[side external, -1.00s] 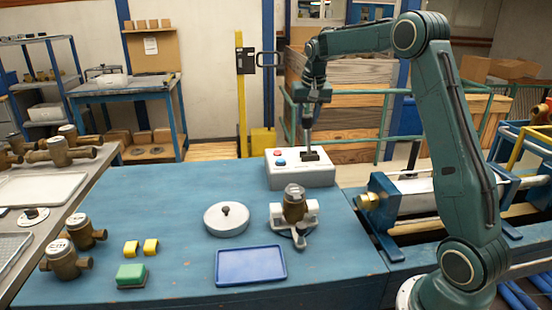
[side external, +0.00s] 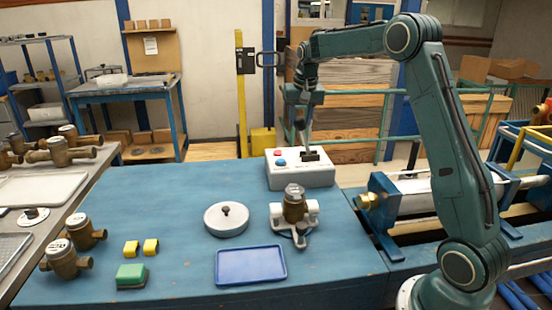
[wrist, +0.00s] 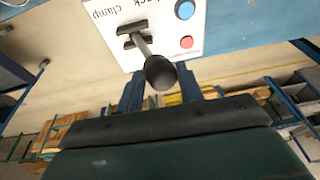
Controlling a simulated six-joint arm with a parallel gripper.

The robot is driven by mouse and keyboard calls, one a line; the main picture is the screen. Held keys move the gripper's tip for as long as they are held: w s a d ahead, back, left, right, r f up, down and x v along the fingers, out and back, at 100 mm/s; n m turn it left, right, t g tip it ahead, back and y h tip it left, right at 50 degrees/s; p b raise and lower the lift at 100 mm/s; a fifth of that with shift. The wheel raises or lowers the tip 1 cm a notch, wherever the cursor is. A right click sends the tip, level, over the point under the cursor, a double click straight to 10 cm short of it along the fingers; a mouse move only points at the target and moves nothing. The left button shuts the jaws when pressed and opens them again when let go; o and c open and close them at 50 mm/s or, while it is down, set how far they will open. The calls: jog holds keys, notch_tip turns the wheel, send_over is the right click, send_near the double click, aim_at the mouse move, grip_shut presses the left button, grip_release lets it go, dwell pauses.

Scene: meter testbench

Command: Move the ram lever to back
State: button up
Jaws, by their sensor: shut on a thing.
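The ram lever (side external: 304,137) rises from a dark slot on top of the white control box (side external: 302,177). Its rod leans to the left in the side view. In the wrist view the black knob (wrist: 160,72) of the lever points toward me, and the rod runs back to the slot (wrist: 136,40). My gripper (side external: 300,108) is above the box, at the top of the lever. In the wrist view its two fingers (wrist: 160,90) stand on either side of the knob, shut on it. The fingertips are partly hidden by the knob and too small to see clearly from the side.
A blue button (wrist: 185,10) and a red button (wrist: 187,42) sit beside the lever on the box. Printed words, including "clamp", show near the slot.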

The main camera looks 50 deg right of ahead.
jog(key=shift+w+a+f, duration=0.1)
jog(key=shift+f, duration=0.05)
jog(key=shift+o, duration=0.3)
jog(key=shift+w+a+f, duration=0.45)
jog(key=shift+w+a, duration=0.1)
jog(key=shift+a, duration=0.1)
jog(key=o, duration=1.8)
jog(key=shift+c, duration=0.2)
jog(key=shift+r, duration=0.15)
jog(key=shift+r, duration=0.1)
jog(key=shift+v, duration=1.4)
